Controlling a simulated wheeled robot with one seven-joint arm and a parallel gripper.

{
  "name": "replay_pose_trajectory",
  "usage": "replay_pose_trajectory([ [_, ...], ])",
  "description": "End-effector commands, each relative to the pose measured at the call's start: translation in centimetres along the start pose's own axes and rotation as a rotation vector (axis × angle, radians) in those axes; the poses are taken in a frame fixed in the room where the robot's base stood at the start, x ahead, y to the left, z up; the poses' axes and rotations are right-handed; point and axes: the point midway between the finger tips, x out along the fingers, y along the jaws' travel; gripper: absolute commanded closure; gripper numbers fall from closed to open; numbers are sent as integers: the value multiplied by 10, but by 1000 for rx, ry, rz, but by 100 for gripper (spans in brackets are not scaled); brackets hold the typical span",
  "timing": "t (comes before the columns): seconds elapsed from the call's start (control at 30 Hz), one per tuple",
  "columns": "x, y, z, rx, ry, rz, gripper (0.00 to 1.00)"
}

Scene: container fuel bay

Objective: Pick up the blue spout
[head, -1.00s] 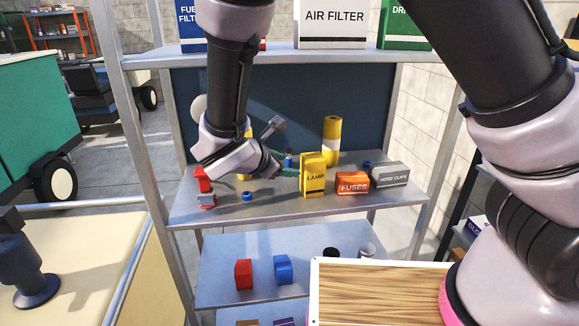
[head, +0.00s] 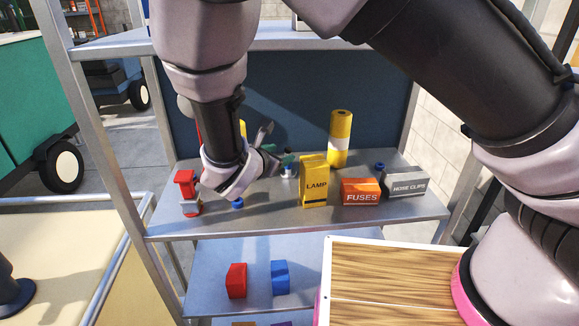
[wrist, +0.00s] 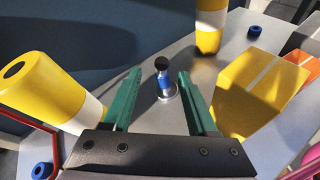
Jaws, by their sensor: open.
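The blue spout is probably the small upright piece (wrist: 164,81) with a blue body, dark round top and pale metal base. It stands on the grey shelf (wrist: 141,132). In the wrist view it is between and slightly beyond the green fingers of my gripper (wrist: 158,74), with a gap on both sides. In the head view its small blue-and-pale body (head: 288,171) shows beside my gripper (head: 277,161), partly hidden by a finger. My gripper is open and empty, reaching low over the shelf.
A yellow LAMP box (head: 313,182), an orange FUSES box (head: 360,191) and a grey HOSE CLIPS box (head: 404,182) stand right. A yellow-and-white cylinder (head: 340,138) stands behind. A yellow bottle (wrist: 45,82) is close left. Blue rings (head: 237,203) (head: 379,166) lie nearby.

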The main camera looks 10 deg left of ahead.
Motion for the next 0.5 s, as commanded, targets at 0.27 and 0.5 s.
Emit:
replay_pose_trajectory([
  [0.27, 25, -1, -2, 1, -1, -2, 42],
  [0.5, 60, -2, -7, 1, 0, -2, 42],
])
